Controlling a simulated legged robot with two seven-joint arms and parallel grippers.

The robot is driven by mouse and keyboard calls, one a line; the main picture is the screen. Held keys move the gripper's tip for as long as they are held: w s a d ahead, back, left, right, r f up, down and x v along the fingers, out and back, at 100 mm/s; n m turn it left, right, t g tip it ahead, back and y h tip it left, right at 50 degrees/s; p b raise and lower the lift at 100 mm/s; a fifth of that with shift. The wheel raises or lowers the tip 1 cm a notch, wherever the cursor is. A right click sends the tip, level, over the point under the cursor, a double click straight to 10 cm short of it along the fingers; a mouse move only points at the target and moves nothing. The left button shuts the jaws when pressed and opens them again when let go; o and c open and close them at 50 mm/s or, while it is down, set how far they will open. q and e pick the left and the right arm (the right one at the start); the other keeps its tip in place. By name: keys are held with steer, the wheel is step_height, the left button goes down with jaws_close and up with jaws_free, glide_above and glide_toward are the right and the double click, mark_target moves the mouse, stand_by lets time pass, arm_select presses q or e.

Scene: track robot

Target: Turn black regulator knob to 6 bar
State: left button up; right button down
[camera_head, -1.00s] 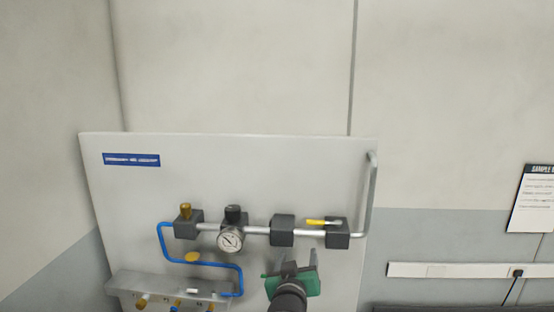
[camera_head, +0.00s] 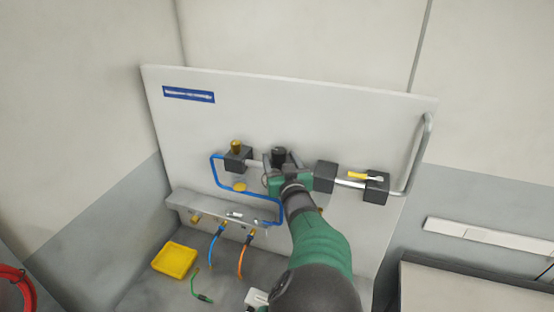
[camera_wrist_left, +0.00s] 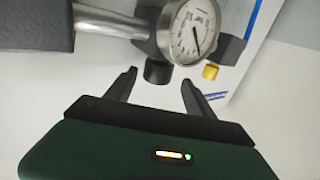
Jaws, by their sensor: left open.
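The black regulator knob (camera_head: 279,155) stands on top of the regulator on the panel's pipe. It also shows in the left wrist view (camera_wrist_left: 158,72), where the picture is upside down relative to the panel. My left gripper (camera_head: 277,170) is at the regulator, open, one finger to either side of the knob in the picture. In the left wrist view (camera_wrist_left: 158,84) its fingertips reach close to the knob; I cannot tell whether they touch it. The round white pressure gauge (camera_wrist_left: 194,30) is beside the knob; its needle shows, but its numbers are too small to read. My right gripper is out of view.
On the pipe are a dark block with a brass top (camera_head: 237,158), another dark block (camera_head: 326,177) and a yellow-handled valve (camera_head: 364,176). A blue tube (camera_head: 232,188) loops below. A yellow tray (camera_head: 174,260) and coloured hoses lie underneath.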

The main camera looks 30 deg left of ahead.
mark_target(283, 153)
arm_select(q)
steer(key=w, duration=0.1)
steer(key=w+a, duration=0.1)
steer(key=shift+w+r, duration=0.15)
steer(key=shift+w, duration=0.15)
steer(key=shift+w+a+r+b, duration=0.1)
steer(key=shift+w+r+b, duration=0.1)
steer(key=shift+w+b, duration=0.1)
steer(key=shift+a+f, duration=0.1)
steer(key=shift+a, duration=0.5)
steer(key=shift+c, duration=0.3)
steer(key=shift+a+f, duration=0.1)
steer(key=shift+a, duration=0.25)
steer(key=c, duration=0.5)
steer(key=shift+w+d+f, duration=0.1)
steer(key=shift+w+d, duration=0.05)
steer(key=shift+d, duration=0.15)
jaws_close()
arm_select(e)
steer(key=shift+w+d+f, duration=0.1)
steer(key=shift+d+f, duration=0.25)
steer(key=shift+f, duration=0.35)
arm_select(q)
steer(key=shift+a, duration=0.1)
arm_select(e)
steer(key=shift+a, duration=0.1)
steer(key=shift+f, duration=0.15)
